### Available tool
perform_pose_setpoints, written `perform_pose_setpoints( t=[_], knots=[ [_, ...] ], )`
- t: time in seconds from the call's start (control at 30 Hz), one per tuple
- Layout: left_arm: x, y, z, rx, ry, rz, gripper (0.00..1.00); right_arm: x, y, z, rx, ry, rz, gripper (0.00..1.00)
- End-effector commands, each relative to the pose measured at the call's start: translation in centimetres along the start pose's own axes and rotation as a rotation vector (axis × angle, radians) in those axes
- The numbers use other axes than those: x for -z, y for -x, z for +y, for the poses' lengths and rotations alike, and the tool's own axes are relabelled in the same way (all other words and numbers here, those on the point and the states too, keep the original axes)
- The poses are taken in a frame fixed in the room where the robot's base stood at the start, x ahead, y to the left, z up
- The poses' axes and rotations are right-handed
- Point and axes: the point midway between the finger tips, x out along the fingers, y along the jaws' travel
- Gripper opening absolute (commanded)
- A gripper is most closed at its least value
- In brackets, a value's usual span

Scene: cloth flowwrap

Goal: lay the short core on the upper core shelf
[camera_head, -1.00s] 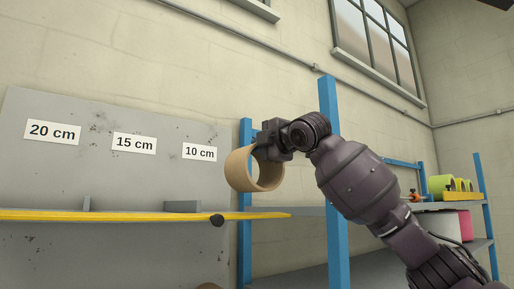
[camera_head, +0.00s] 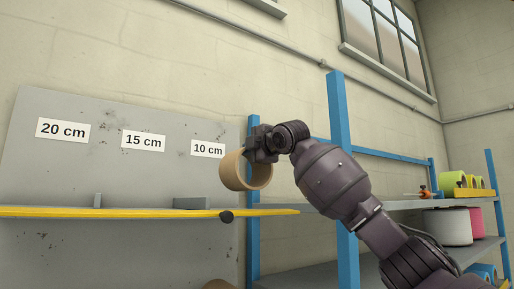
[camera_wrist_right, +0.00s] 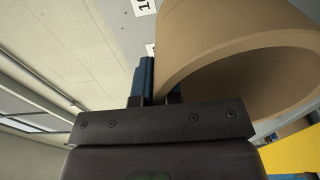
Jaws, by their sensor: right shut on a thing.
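A short tan cardboard core (camera_head: 245,171) is held at its rim by my right gripper (camera_head: 254,150). The core also fills the upper right of the right wrist view (camera_wrist_right: 225,50), with the gripper (camera_wrist_right: 158,98) shut on its wall. The core hangs in front of the grey board, just above the right end of the yellow-edged shelf (camera_head: 120,212), below and right of the "10 cm" label (camera_head: 208,149). I cannot tell whether it touches the shelf. My left gripper is not in view.
Labels "20 cm" (camera_head: 62,130) and "15 cm" (camera_head: 143,141) mark the board further left. Small grey dividers (camera_head: 191,203) stand on the shelf. Another tan core (camera_head: 219,284) shows below. A blue-post rack (camera_head: 343,180) with coloured rolls stands right.

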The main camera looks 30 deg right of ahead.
Motion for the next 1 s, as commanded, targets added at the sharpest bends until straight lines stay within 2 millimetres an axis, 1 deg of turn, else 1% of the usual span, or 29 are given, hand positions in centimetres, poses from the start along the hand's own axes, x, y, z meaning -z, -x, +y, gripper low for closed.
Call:
perform_pose_setpoints(
  t=[0.4, 0.7, 0.77, 1.0],
  knots=[
    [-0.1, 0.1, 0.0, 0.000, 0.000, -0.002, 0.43, -0.1, -4.7, 0.1, 0.000, -0.003, 0.001, 0.00],
    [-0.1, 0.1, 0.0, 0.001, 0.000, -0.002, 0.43, -0.2, -7.3, 0.1, -0.002, -0.003, 0.002, 0.00],
    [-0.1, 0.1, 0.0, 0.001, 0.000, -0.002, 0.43, -0.2, -7.8, 0.0, 0.000, -0.004, 0.001, 0.00],
    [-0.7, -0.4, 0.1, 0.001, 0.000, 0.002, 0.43, -0.3, -7.8, -2.1, -0.002, 0.001, 0.000, 0.00]
  ],
)
